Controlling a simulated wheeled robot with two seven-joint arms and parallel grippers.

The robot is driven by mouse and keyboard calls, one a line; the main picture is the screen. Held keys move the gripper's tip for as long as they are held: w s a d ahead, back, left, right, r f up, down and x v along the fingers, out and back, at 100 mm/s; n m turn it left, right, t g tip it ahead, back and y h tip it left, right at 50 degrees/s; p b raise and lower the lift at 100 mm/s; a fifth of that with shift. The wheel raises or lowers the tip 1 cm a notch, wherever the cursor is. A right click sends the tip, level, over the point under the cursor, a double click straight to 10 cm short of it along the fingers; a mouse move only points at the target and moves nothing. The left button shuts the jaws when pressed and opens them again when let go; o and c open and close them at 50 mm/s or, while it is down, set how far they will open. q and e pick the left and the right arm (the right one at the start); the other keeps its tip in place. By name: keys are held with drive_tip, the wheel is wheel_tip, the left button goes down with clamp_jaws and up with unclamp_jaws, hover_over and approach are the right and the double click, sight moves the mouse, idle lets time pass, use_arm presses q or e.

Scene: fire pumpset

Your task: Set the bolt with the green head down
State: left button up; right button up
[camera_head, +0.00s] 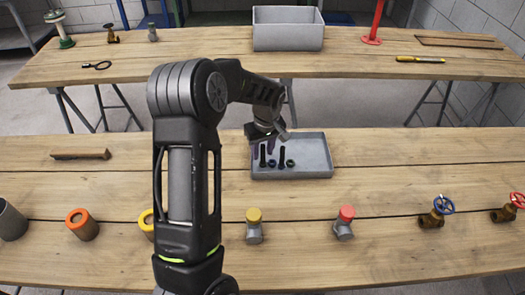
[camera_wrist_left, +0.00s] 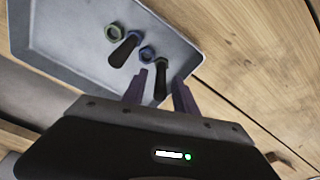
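The bolt with the green head (camera_head: 263,157) stands upright, head down, near the left end of the grey tray (camera_head: 318,171). In the left wrist view this bolt (camera_wrist_left: 161,82) shows its dark shank between the two purple fingers of my left gripper (camera_wrist_left: 160,78), with gaps on both sides. My left gripper (camera_head: 263,146) is open at the tray's left part, its fingers on either side of the bolt's upper shank. My right gripper is not in view.
The tray also holds a blue nut (camera_head: 272,163), a second dark bolt (camera_head: 282,156) with a blue head and a green nut (camera_head: 291,163). Capped fittings (camera_head: 254,226) and valves (camera_head: 436,212) line the near table edge. A grey bin (camera_head: 288,36) stands on the far table.

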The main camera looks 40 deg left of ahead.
use_arm(q)
wheel_tip(320, 180, up, 11)
drive_tip(key=d+p, duration=0.1)
drive_tip(key=p, duration=0.4)
drive_tip(key=shift+s+d+f, duration=0.15)
drive_tip(key=shift+s+d, duration=0.1)
drive_tip(key=shift+s, duration=0.15)
